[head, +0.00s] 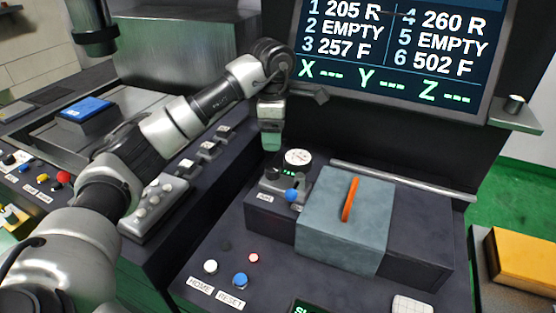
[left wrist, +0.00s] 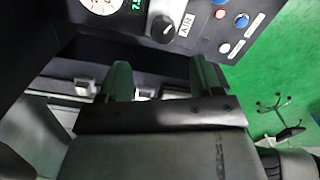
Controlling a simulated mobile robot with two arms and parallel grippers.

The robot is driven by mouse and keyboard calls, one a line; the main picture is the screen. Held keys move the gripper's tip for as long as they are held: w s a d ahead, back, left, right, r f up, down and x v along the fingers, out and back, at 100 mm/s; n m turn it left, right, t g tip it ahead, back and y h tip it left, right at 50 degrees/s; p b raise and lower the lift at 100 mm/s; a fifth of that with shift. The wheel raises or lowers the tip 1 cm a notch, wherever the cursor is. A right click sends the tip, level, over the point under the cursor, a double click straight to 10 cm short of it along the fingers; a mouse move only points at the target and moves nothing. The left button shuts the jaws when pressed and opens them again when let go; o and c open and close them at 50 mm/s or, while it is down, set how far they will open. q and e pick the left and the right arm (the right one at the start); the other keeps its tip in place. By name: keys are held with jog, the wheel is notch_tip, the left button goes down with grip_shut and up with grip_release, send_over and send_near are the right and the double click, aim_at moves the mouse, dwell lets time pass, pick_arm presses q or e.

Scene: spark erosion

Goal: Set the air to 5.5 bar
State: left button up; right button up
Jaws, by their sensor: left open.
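The air gauge (head: 298,157), a round white dial, stands on a dark panel box beneath the screen. Its needle and the small green digits below it are too small to read. The black air knob (left wrist: 165,28) sits beside the gauge near a label with AIR on it. In the head view, the knob (head: 271,174) is just below my left gripper (head: 272,141). In the left wrist view, my left gripper (left wrist: 163,78) is open and empty, its two fingers pointing towards the knob and apart from it. The gauge (left wrist: 104,5) is cut off at the top. My right gripper is not in view.
A blue button (head: 291,195) is close to the knob. A grey block (head: 342,235) with an orange handle (head: 350,199) stands to the right. HOME and RESET buttons (head: 240,280) lie in front. The screen (head: 395,50) rises behind, above a metal bar (head: 400,180).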

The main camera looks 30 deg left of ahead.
pick_arm(q)
jog(key=p, duration=0.1)
send_over(273, 167)
jog(key=f, duration=0.4)
jog(key=shift+s+f, duration=0.3)
jog(key=f, duration=0.4)
jog(key=shift+w+p, duration=0.25)
jog(key=shift+p, duration=0.15)
jog(key=shift+f, duration=0.6)
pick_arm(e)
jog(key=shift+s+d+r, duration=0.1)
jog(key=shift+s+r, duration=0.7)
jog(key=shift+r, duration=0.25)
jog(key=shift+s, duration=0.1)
pick_arm(q)
jog(key=shift+c, duration=0.9)
jog(key=c, duration=0.8)
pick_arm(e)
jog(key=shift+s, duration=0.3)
